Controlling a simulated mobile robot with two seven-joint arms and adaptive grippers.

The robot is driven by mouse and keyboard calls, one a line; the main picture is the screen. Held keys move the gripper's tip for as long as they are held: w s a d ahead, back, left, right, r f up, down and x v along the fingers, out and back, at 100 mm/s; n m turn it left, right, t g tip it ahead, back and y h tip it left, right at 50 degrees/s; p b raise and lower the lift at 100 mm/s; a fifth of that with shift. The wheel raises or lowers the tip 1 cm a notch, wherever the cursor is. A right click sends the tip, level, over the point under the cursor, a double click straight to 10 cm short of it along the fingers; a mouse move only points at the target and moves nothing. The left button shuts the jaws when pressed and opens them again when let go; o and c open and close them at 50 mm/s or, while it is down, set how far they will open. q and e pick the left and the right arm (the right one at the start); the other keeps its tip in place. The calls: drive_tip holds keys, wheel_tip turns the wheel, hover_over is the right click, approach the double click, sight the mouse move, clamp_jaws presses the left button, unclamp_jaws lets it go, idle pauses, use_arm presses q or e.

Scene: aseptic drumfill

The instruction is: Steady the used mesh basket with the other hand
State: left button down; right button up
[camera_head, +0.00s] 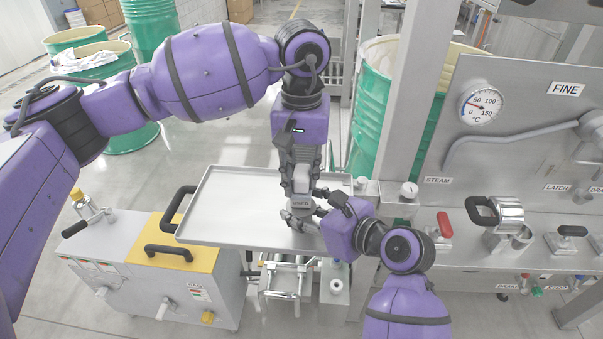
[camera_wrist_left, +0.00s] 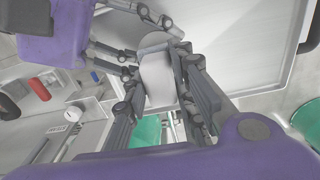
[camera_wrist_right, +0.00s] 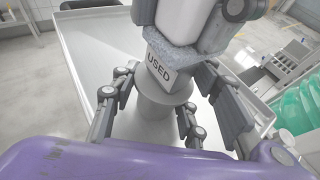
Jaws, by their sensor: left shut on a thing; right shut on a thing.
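The used mesh basket (camera_head: 300,204) is a small grey cylinder with a "USED" label, held over the steel tray (camera_head: 225,215). The label is clear in the right wrist view (camera_wrist_right: 159,68), with a wider round grey part below it. My left gripper (camera_head: 301,186) comes down from above and is shut on the basket's upper part; its fingers flank the grey body (camera_wrist_left: 157,80) in the left wrist view. My right gripper (camera_head: 314,210) reaches in from the lower right and is shut on the basket lower down. The fingers hide much of the basket, and I cannot tell whether its bottom touches the tray.
A panel with a gauge (camera_head: 483,105), levers and a latch handle stands on the right, beside a steel post (camera_head: 415,90). A grey and yellow cart (camera_head: 150,270) is at the lower left. Green drums (camera_head: 150,40) stand behind. The tray's left half is bare.

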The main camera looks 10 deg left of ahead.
sight(300, 196)
use_arm(q)
drive_tip(key=s, duration=0.2)
drive_tip(key=shift+s+f, duration=0.1)
drive_tip(key=shift+s, duration=0.3)
drive_tip(key=shift+w, duration=1.65)
drive_tip(key=shift+s, duration=1.65)
drive_tip(key=shift+s+r, duration=0.1)
drive_tip(key=shift+r, duration=0.1)
wheel_tip(300, 196, up, 8)
drive_tip(key=s+a+r, duration=0.1)
drive_tip(key=s+r, duration=0.3)
drive_tip(key=s, duration=0.4)
drive_tip(key=shift+a, duration=0.1)
